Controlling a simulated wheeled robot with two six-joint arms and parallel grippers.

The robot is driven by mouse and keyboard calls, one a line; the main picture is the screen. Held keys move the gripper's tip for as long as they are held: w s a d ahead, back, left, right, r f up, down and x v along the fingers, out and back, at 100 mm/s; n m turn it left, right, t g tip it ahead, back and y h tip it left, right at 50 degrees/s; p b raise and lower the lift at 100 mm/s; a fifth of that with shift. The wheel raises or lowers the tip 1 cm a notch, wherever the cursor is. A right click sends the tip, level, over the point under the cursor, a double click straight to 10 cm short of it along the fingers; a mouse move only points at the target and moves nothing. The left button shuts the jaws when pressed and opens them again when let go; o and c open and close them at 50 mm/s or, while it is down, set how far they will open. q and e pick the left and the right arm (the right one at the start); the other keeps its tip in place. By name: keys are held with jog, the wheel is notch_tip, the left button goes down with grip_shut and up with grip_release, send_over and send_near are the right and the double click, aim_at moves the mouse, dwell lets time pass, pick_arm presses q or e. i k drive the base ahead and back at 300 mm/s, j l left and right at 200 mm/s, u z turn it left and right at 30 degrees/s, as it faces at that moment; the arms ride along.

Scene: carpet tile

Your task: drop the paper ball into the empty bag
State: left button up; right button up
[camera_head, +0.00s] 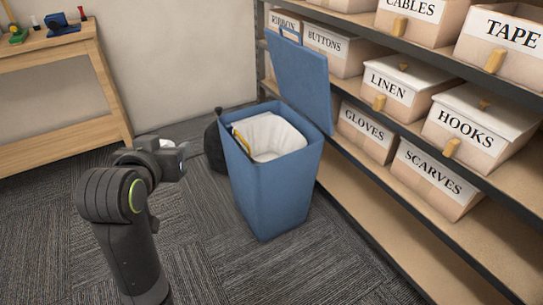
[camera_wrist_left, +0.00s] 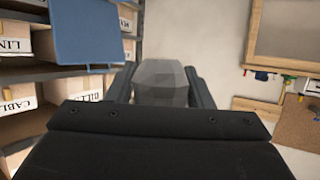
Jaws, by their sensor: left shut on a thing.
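My left gripper (camera_head: 178,158) is shut on the paper ball, a pale grey faceted lump (camera_wrist_left: 160,82) between the two fingers in the left wrist view. In the head view a small whitish part of the ball (camera_head: 166,143) shows at the gripper, mostly hidden by it. The gripper is to the left of the blue bin (camera_head: 268,195), in the air. A white bag (camera_head: 285,138) lines the open bin; no contents show in the part I can see. My right gripper is not in view.
The bin's blue lid (camera_head: 300,85) stands open at the back. A yellow and black item (camera_head: 239,138) is at the bin's left inner side. A dark bag (camera_head: 214,146) sits behind it. Shelves of labelled boxes (camera_head: 463,125) line the right; a wooden table (camera_head: 50,145) stands left.

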aim_at(261, 162)
jog(key=i+j+z, duration=0.15)
jog(key=z, duration=0.55)
jog(key=i+j+z, duration=0.15)
jog(key=j, duration=0.25)
jog(key=i+j+z, duration=0.15)
jog(key=j, duration=0.3)
jog(key=i+j+z, duration=0.2)
jog(key=j, duration=0.25)
jog(key=j+z, duration=0.15)
jog(key=j, duration=0.3)
jog(key=i+j, duration=0.15)
jog(key=j, duration=0.25)
